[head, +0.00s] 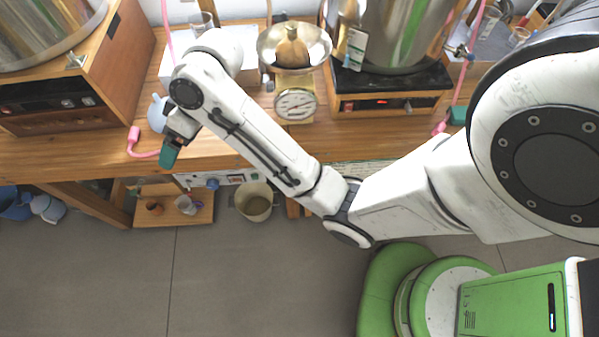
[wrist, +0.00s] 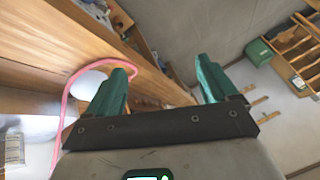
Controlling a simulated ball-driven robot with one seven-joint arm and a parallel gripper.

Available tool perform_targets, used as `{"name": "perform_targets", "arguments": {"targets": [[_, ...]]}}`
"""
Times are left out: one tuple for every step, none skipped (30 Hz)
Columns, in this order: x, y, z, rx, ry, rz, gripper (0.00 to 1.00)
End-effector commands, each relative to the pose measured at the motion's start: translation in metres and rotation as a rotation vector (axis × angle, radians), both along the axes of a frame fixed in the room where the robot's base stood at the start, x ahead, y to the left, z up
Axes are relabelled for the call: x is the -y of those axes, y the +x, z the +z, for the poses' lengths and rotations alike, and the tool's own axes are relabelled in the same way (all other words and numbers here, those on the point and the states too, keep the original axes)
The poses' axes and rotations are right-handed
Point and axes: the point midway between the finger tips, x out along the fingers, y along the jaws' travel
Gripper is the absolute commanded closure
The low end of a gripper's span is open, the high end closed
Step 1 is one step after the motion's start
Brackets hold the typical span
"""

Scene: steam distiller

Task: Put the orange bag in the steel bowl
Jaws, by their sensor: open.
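The steel bowl (head: 268,45) sits on top of the dial scale (head: 295,104) at the back of the wooden bench in the head view. A brownish-orange pouch with a narrow neck, which looks like the orange bag (head: 292,50), stands inside the bowl. My gripper (head: 169,155) is over the bench's front edge, well left of the scale and apart from it, pointing down. In the wrist view my gripper (wrist: 163,80) is open with nothing between its green fingers. Neither bag nor bowl can be made out in the wrist view.
A pink hose (head: 133,140) and a pale rounded vessel (head: 156,113) are close beside my gripper. Large steel vessels stand left and right of the scale. Below the bench are a bucket (head: 254,203) and a low wooden shelf (head: 173,212). The grey floor in front is clear.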

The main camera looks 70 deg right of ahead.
Motion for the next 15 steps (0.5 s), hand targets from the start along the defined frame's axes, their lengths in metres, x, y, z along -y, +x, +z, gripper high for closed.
{"name": "perform_targets", "arguments": {"targets": [[-0.018, -0.020, -0.024, -0.040, 0.008, -0.009, 0.14], [-0.023, -0.032, -0.036, -0.061, 0.004, -0.018, 0.14], [-0.029, -0.048, -0.051, -0.091, -0.007, -0.030, 0.14], [-0.033, -0.062, -0.063, -0.116, -0.018, -0.039, 0.14], [-0.036, -0.076, -0.074, -0.141, -0.032, -0.046, 0.14], [-0.038, -0.097, -0.088, -0.177, -0.055, -0.055, 0.14], [-0.038, -0.113, -0.098, -0.204, -0.075, -0.061, 0.14], [-0.037, -0.128, -0.106, -0.228, -0.098, -0.066, 0.14], [-0.034, -0.149, -0.117, -0.262, -0.131, -0.071, 0.14], [-0.031, -0.163, -0.123, -0.285, -0.157, -0.074, 0.14], [-0.027, -0.177, -0.128, -0.305, -0.183, -0.075, 0.14], [-0.022, -0.194, -0.133, -0.330, -0.218, -0.077, 0.14], [-0.017, -0.205, -0.137, -0.347, -0.242, -0.077, 0.14], [-0.013, -0.214, -0.139, -0.360, -0.265, -0.077, 0.14], [-0.008, -0.225, -0.141, -0.375, -0.291, -0.077, 0.14]]}}
